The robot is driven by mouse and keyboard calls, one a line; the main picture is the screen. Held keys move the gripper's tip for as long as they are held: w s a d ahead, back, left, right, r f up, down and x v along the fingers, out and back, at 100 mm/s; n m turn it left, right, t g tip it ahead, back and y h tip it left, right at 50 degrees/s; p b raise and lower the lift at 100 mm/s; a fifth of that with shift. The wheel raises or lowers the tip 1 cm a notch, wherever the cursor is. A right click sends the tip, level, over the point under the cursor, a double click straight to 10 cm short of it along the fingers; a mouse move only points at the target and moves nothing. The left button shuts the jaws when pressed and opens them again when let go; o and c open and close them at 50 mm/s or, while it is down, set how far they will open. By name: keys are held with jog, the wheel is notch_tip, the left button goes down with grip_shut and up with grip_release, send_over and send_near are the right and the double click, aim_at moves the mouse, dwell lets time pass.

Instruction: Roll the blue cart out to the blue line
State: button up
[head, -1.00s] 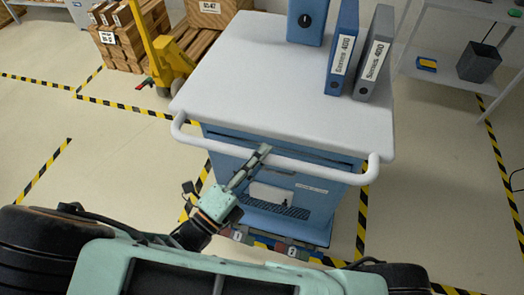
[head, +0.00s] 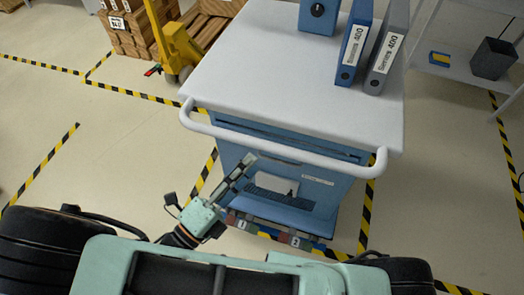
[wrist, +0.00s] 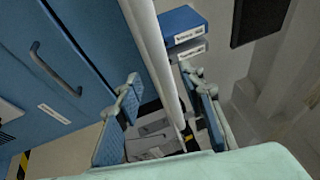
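The blue cart (head: 330,195) stands ahead of me, with a white top (head: 270,80) and a white bar handle (head: 290,152) along its near side. My gripper (head: 245,168) is just below the left part of the handle in the head view. In the wrist view my gripper (wrist: 162,88) has its two blue-padded fingers apart, and the white handle (wrist: 152,50) runs between them in the picture. I cannot tell whether either finger touches it. The cart's blue front (wrist: 70,60) fills the left of the wrist view. No blue line shows.
Binders (head: 355,42) stand on the cart's top. Yellow-black tape (head: 135,95) marks the floor around the cart. A yellow pallet jack (head: 173,50) and stacked boxes (head: 128,35) are at the back left; a grey shelf (head: 465,65) is at the right. Floor at the left is open.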

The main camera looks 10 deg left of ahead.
jog(key=shift+v, duration=2.2)
